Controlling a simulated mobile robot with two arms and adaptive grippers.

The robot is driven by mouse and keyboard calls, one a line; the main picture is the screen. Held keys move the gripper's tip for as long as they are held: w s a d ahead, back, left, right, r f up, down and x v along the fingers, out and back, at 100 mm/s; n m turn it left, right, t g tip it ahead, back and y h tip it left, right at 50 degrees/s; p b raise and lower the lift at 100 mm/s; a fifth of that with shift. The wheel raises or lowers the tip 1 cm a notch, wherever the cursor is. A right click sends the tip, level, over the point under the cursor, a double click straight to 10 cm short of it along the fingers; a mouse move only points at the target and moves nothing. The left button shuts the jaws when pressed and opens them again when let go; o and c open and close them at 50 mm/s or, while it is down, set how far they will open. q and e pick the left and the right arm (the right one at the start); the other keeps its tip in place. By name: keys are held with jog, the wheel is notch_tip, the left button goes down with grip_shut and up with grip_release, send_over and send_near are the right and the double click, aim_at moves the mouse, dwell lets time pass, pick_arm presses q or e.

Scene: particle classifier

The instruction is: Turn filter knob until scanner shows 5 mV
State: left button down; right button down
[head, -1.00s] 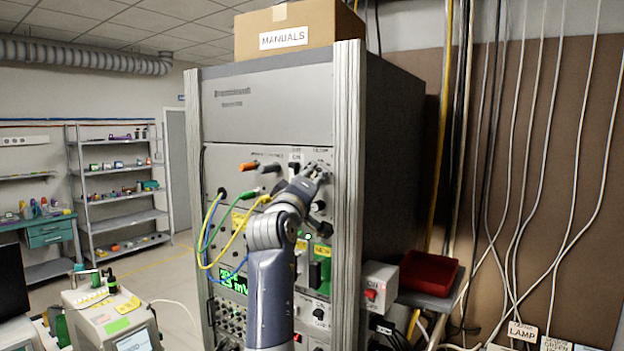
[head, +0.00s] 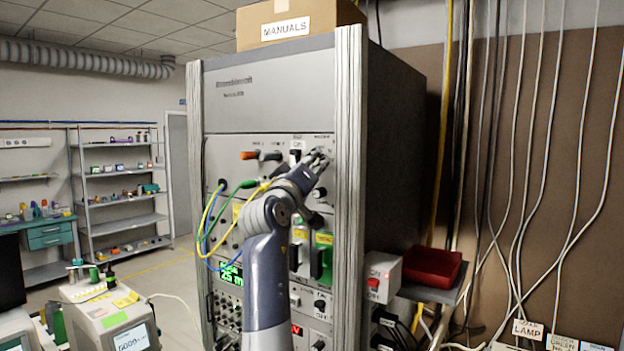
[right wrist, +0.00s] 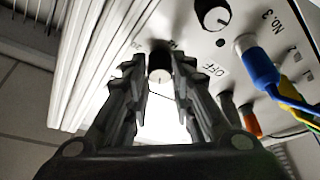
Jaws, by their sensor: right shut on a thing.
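My right gripper (head: 318,160) is at the upper right part of the rack's front panel. In the right wrist view its two fingers (right wrist: 160,78) are shut on a small dark knob with a white face (right wrist: 159,64), taken as the filter knob; its lettering is partly hidden. In the head view the fingers cover this knob. The scanner's green display (head: 231,273) is lit lower left on the rack, beside my right forearm; its small reading appears to end in mV, but the digits are not sure. My left gripper is not in view.
Another knob (right wrist: 213,15) and a blue plug (right wrist: 256,68) are close to the fingers. Yellow, green and blue cables (head: 208,225) loop left of my arm. A red tray (head: 432,267) and a switch box (head: 382,277) are right of the rack.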

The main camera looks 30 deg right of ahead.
jog(key=m+b, duration=0.1)
jog(key=m+g+h+b, duration=0.1)
jog(key=m+b, duration=0.1)
jog(key=shift+f+m, duration=0.2)
jog(key=shift+m, duration=0.1)
jog(key=shift+w+r+m+g+h+b, duration=0.1)
jog(key=shift+m+g+h+b, duration=0.35)
jog(key=shift+m, duration=0.45)
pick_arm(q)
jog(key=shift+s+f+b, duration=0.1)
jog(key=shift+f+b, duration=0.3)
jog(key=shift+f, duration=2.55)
pick_arm(e)
jog(key=shift+r+m+g+h, duration=0.1)
jog(key=shift+m+g+h, duration=0.35)
jog(key=shift+m, duration=1.15)
